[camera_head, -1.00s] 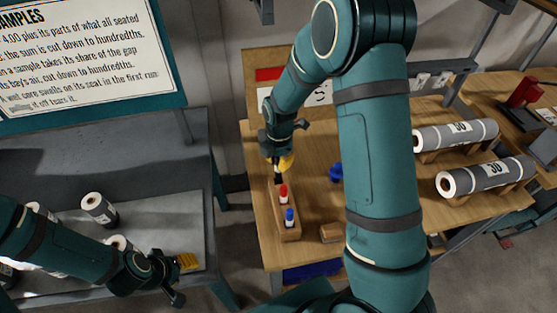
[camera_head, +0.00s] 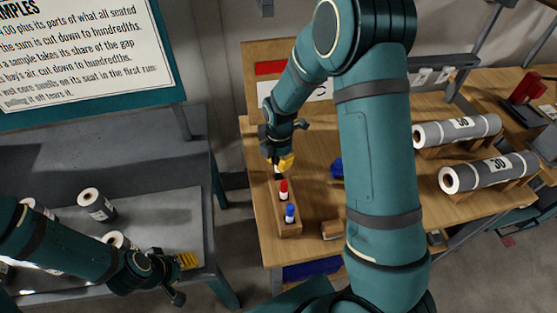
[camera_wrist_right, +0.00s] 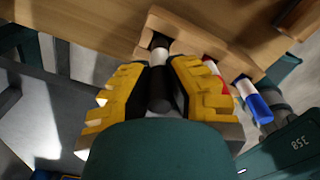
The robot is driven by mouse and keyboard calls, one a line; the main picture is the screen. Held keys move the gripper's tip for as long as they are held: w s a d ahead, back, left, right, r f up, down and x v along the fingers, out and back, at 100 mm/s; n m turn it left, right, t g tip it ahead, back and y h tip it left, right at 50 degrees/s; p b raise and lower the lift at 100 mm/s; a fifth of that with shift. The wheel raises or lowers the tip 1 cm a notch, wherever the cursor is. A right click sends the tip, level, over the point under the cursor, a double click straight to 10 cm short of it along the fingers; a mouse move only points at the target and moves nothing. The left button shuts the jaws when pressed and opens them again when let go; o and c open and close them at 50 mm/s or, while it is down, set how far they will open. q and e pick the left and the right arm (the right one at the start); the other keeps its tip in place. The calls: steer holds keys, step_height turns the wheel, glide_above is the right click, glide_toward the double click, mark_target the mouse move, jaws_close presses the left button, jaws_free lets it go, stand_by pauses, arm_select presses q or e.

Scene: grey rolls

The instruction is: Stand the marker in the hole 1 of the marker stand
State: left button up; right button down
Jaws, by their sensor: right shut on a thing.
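The wooden marker stand (camera_head: 290,231) is on the wooden table, with a red-capped marker (camera_head: 284,186) and a blue-capped marker (camera_head: 290,209) upright in it. My right gripper (camera_head: 283,163) is over the stand's far end. In the right wrist view, its yellow fingers are shut on a black-capped marker (camera_wrist_right: 160,88). That marker's white body (camera_wrist_right: 161,58) points at the stand's end hole (camera_wrist_right: 160,41), and its tip seems to be at or in the hole; the depth is unclear. My left gripper (camera_head: 187,261) is low over the grey bench; its opening is unclear.
Grey rolls (camera_head: 457,131) lie on wooden cradles at the table's right. A blue object (camera_head: 336,168) and a small wooden block (camera_head: 332,230) are right of the stand. More rolls (camera_head: 95,204) stand on the grey bench (camera_head: 180,215) at left.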

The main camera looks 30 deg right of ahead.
arm_select(q)
steer(key=shift+f+b, duration=0.5)
steer(key=shift+f, duration=0.1)
arm_select(e)
steer(key=shift+f, duration=0.75)
arm_select(q)
steer(key=shift+s+f+b, duration=0.15)
steer(key=shift+f+b, duration=0.3)
steer(key=shift+b, duration=0.1)
arm_select(e)
steer(key=shift+s+f, duration=0.2)
steer(key=shift+f, duration=0.35)
steer(key=c, duration=1)
jaws_free()
arm_select(q)
steer(key=shift+a, duration=0.1)
steer(key=shift+s+f, duration=0.1)
steer(key=shift+f, duration=0.05)
arm_select(e)
steer(key=r, duration=0.8)
steer(key=shift+s+d+r, duration=0.1)
steer(key=shift+s+r, duration=0.05)
steer(key=shift+s, duration=0.15)
